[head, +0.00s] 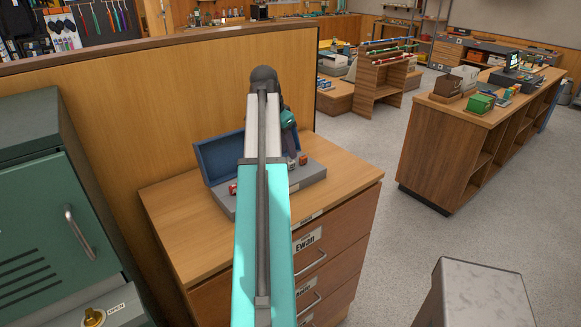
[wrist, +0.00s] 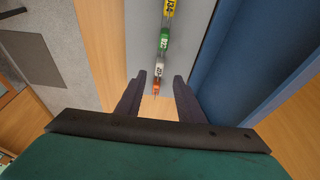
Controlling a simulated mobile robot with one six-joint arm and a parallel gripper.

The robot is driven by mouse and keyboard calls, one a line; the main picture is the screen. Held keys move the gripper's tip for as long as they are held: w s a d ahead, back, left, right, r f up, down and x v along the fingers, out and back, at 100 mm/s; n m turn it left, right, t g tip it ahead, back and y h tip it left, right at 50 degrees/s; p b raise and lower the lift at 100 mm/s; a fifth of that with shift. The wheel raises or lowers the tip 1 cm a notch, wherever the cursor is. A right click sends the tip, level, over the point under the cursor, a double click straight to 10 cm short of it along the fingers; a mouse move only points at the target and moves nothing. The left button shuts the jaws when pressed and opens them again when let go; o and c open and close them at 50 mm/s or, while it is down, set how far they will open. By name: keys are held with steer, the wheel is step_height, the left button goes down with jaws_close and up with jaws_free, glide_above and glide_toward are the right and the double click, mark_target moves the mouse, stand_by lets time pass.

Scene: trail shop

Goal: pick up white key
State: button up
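The white key (wrist: 159,71) has a white tag and lies in a row on a grey case (wrist: 198,35). In the wrist view it sits between a green tag (wrist: 164,43) and an orange-red tag (wrist: 155,88). My gripper (wrist: 160,76) is open, with its two dark fingers apart on either side of the white tag in the picture. Nothing is held; the height of the fingers above the key cannot be told. In the head view my arm hides the white key and most of the gripper.
A yellow tag (wrist: 168,10) is farther along the row. The case's blue lid (head: 221,157) stands open against a wooden partition (head: 180,100). The case rests on a wooden drawer cabinet (head: 345,175).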

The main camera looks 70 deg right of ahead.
mark_target(289, 162)
steer(key=shift+f, duration=0.1)
steer(key=shift+p+x, duration=1.05)
steer(key=shift+x, duration=0.05)
steer(key=shift+p+x, duration=0.45)
steer(key=shift+x, duration=0.95)
steer(key=shift+a, duration=0.15)
jaws_close()
